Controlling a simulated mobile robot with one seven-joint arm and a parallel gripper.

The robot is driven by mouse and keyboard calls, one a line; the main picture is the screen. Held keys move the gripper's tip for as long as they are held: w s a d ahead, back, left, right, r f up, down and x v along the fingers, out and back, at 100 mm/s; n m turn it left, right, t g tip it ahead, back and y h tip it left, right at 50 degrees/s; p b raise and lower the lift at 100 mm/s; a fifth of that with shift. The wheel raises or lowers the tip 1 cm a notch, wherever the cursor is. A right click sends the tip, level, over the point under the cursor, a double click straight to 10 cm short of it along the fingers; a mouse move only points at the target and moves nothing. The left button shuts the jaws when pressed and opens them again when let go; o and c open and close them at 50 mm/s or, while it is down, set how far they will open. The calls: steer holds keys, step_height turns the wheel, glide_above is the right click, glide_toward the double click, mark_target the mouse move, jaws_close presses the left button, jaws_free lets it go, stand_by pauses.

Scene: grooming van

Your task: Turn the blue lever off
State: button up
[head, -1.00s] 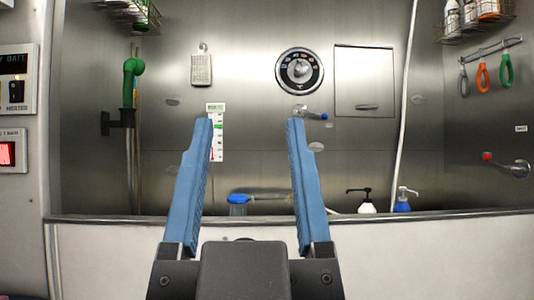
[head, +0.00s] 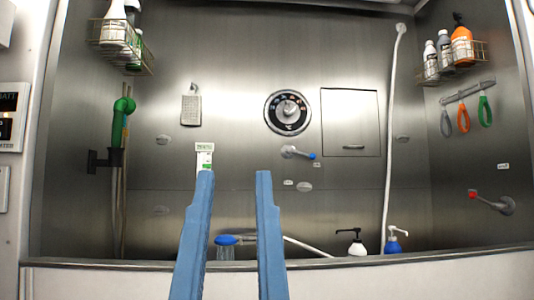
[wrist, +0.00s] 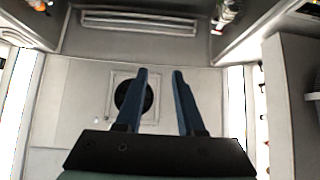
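The blue lever (head: 299,153) is a small metal handle with a blue tip on the back steel wall, below the round dial. It points right and slightly down. My gripper (head: 234,174) has two blue fingers, parted with nothing between them. In the head view it is in front of the tub, below and left of the lever. The wrist view shows the open fingers (wrist: 158,72) against other surfaces, and I cannot make out the lever there.
A red-tipped lever (head: 492,201) is on the right wall. The round dial (head: 288,112) and a square panel (head: 350,122) are above the blue lever. The tub rim (head: 330,262) crosses in front. A blue shower head (head: 228,240) and pump bottles (head: 357,246) stand low behind the rim.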

step_height(320, 180, up, 6)
steer(key=p, duration=0.5)
jaws_close()
step_height(320, 180, up, 34)
steer(key=p, duration=3.4)
steer(key=shift+f, duration=0.2)
steer(key=shift+w, duration=0.1)
